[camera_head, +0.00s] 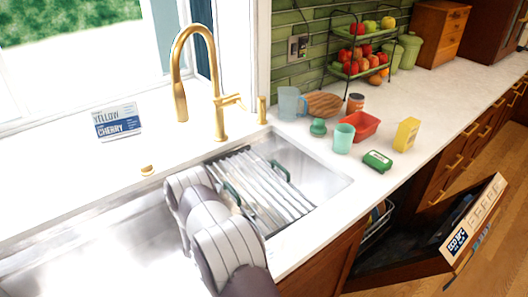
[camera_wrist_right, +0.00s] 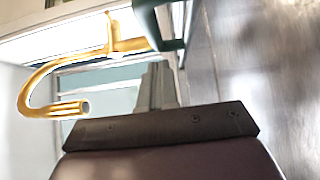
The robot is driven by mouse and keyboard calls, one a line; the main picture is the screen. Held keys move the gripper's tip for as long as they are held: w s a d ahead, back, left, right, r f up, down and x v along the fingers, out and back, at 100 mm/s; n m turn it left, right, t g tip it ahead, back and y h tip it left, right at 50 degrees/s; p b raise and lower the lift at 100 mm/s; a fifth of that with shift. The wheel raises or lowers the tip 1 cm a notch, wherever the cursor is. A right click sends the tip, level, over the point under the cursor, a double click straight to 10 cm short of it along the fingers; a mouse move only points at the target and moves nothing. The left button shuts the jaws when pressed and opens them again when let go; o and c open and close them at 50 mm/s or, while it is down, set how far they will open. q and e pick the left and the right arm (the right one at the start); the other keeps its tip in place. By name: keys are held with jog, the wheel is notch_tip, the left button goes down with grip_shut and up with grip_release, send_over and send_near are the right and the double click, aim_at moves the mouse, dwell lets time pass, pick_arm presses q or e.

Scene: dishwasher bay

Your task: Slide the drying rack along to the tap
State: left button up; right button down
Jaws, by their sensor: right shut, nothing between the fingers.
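The drying rack (camera_head: 265,190), pale with slats and dark green handles, sits in the right part of the sink. One green handle (camera_head: 281,171) is on its right and another (camera_head: 231,193) on its left, beside my right arm. The gold tap (camera_head: 217,100) stands behind the sink, left of the rack; it also shows in the right wrist view (camera_wrist_right: 60,82). My right gripper (camera_wrist_right: 160,68) is shut and empty. A green handle (camera_wrist_right: 165,25) is close beyond its fingertips; I cannot tell whether they touch. In the head view my arm hides the fingers. My left gripper is out of view.
The sink's left part (camera_head: 110,240) is clear. A cup (camera_head: 343,138), red tub (camera_head: 364,125), green sponge-like block (camera_head: 377,161) and yellow box (camera_head: 406,133) stand on the right counter. The dishwasher door (camera_head: 473,220) is open at lower right.

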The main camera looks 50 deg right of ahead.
notch_tip(320, 180, up, 7)
jog(key=s+d+b, duration=0.2)
jog(key=s+d, duration=0.1)
jog(key=d, duration=0.7)
jog(key=s+d+b, duration=0.2)
jog(key=s+d, duration=0.1)
jog(key=d, duration=0.8)
jog(key=w+a+t+y, duration=0.1)
jog(key=w+a+y, duration=0.3)
jog(key=w+a, duration=0.4)
jog(key=s+a+m+g+y+p, duration=0.2)
jog(key=a+y, duration=0.6)
jog(key=a, duration=1.9)
jog(key=s+a+m+g+y, duration=0.1)
jog(key=s+a+g, duration=0.1)
jog(key=s+a, duration=0.4)
jog(key=s+a+m+g+y+p, duration=0.1)
jog(key=s+a+g, duration=0.1)
jog(key=s+a, duration=0.4)
jog(key=s+a+r+m+g+y, duration=0.1)
jog(key=s+a+g, duration=0.1)
jog(key=s+a, duration=0.4)
jog(key=shift+s+a+m+y, duration=0.15)
jog(key=shift+s+m+y, duration=0.2)
jog(key=shift+s, duration=0.8)
jog(key=shift+w, duration=0.1)
